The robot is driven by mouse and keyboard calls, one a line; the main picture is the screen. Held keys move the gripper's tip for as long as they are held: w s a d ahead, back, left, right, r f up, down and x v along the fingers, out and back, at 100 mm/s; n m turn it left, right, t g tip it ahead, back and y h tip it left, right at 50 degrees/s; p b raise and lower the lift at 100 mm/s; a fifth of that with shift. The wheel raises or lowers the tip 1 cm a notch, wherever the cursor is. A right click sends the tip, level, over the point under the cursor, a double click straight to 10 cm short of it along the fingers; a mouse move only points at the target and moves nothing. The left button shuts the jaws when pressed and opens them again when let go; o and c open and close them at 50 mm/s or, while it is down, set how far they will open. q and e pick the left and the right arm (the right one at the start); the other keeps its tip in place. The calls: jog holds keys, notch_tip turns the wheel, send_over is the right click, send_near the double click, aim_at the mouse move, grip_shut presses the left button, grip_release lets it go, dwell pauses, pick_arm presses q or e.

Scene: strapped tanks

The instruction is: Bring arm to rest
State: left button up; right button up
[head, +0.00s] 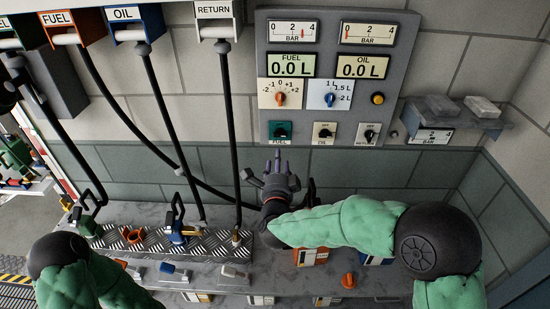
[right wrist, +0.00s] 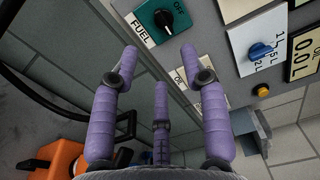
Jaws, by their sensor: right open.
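My right gripper (head: 278,160) is in front of the wall, just below the grey control panel (head: 333,100), with its fingers pointing up at it. In the right wrist view the purple fingers of this gripper (right wrist: 160,54) are spread open with nothing between them. The teal FUEL switch (head: 281,131) is just above the fingertips; it also shows in the right wrist view (right wrist: 163,18), apart from them. My right arm in its green sleeve reaches in from the right. My left arm shows at the lower left, but its gripper is out of view.
Hoses hang from the FUEL (head: 67,38), OIL (head: 135,34) and RETURN (head: 216,32) outlets. A blue nozzle (head: 178,229) stands on the tread-plate ledge left of my right arm. An orange knob (head: 348,281) is below the arm. A wall shelf (head: 455,120) holds grey blocks at right.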

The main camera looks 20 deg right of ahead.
jog(key=shift+f, duration=0.1)
